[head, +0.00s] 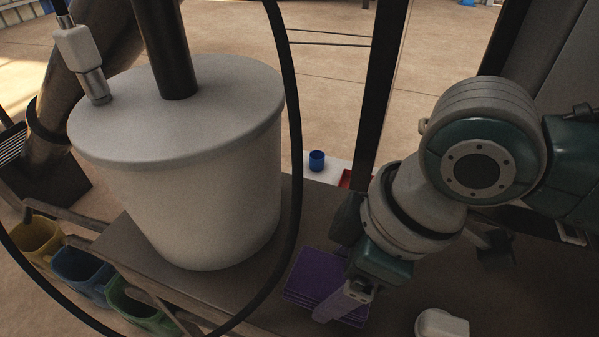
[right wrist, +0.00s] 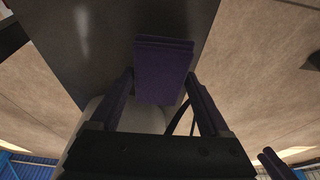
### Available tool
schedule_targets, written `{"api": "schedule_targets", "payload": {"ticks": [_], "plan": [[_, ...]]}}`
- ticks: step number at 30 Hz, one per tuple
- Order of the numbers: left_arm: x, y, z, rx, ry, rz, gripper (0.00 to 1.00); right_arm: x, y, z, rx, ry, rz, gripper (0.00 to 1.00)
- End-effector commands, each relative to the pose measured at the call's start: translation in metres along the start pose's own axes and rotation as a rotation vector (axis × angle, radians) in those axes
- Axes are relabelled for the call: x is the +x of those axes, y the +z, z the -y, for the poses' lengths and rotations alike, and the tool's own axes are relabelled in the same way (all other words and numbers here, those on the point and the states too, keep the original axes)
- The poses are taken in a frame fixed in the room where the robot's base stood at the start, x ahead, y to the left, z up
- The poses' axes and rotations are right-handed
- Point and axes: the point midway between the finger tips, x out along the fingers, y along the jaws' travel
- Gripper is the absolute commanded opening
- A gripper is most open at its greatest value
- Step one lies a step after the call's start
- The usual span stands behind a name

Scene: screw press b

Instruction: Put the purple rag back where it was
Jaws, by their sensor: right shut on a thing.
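The purple rag (head: 312,274) is a folded, layered square in the lower middle of the head view, over the dark bench top. My right gripper (head: 343,301) is at its right side and shut on it, covering part of it. In the right wrist view the rag (right wrist: 164,68) stands out between the two fingers of my right gripper (right wrist: 162,92). I cannot tell whether the rag touches the bench. My left gripper is not in view.
A large white bucket-shaped vessel (head: 190,190) with a dark post stands left of the rag. A thin black hoop (head: 293,120) curves between them. Yellow, blue and green bins (head: 140,310) hang at the lower left. A small blue cup (head: 317,160) stands behind, and a white object (head: 440,323) at the front right.

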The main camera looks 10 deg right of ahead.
Motion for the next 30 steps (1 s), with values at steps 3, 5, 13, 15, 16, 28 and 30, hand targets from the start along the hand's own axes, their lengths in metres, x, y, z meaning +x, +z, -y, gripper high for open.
{"api": "schedule_targets", "payload": {"ticks": [3,5,13,15,16,28,30], "plan": [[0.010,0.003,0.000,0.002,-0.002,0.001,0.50,0.023,0.007,0.001,0.001,-0.002,0.002,0.18],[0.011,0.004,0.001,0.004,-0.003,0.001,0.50,0.029,0.010,0.001,0.001,-0.002,0.002,0.18],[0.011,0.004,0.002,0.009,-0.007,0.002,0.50,0.032,0.010,0.001,0.000,-0.001,0.000,0.18],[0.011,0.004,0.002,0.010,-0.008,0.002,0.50,0.033,0.010,0.001,0.000,-0.001,0.000,0.18],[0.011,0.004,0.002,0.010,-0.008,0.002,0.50,0.032,0.010,0.001,0.000,-0.001,0.000,0.83],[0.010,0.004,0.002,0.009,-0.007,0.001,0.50,0.030,0.010,0.000,0.000,0.000,0.000,1.00],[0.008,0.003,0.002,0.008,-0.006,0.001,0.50,0.025,0.010,0.000,0.000,0.000,0.000,1.00]]}}
